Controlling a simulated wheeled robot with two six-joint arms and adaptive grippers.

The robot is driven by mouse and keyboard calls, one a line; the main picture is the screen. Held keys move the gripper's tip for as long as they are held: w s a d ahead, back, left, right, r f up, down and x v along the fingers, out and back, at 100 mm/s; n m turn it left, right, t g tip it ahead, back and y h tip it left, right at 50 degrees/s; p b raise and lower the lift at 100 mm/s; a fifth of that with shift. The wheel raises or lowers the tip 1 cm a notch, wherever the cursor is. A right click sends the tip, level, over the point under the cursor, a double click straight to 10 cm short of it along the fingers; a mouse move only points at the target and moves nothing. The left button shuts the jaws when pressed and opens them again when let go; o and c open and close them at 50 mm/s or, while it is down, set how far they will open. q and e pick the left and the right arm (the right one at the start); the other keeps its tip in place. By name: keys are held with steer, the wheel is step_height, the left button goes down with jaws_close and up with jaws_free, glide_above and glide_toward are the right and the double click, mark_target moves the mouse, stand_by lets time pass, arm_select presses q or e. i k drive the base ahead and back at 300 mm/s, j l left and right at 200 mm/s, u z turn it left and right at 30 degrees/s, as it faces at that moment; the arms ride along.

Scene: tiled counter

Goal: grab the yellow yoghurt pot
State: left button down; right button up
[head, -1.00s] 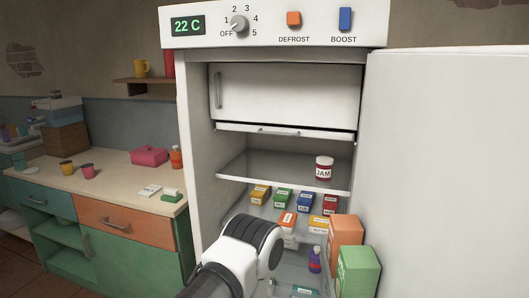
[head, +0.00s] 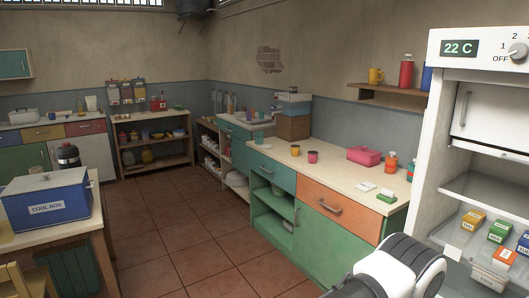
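I cannot make out a thing that is surely the yellow yoghurt pot. A small yellow cup-like pot (head: 295,150) stands on the pale counter (head: 345,171), beside a small pink one (head: 312,157); whether it is a yoghurt pot is too small to tell. In the open fridge (head: 437,115) at the right edge, a yellow-topped box (head: 473,220), a green one (head: 499,231) and an orange one (head: 505,256) sit below the glass shelf. A white and black link of my arm shows at bottom right. Neither gripper is in view.
A wall shelf (head: 388,94) holds a yellow mug (head: 376,76) and a red bottle (head: 406,71). A pink container (head: 364,156) and bottles stand on the counter. A blue cool box (head: 46,203) rests on a table at left. The tiled floor (head: 190,235) between is clear.

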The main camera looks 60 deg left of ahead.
mark_target(295, 149)
steer(key=k+u, duration=0.15)
steer(key=u, duration=0.65)
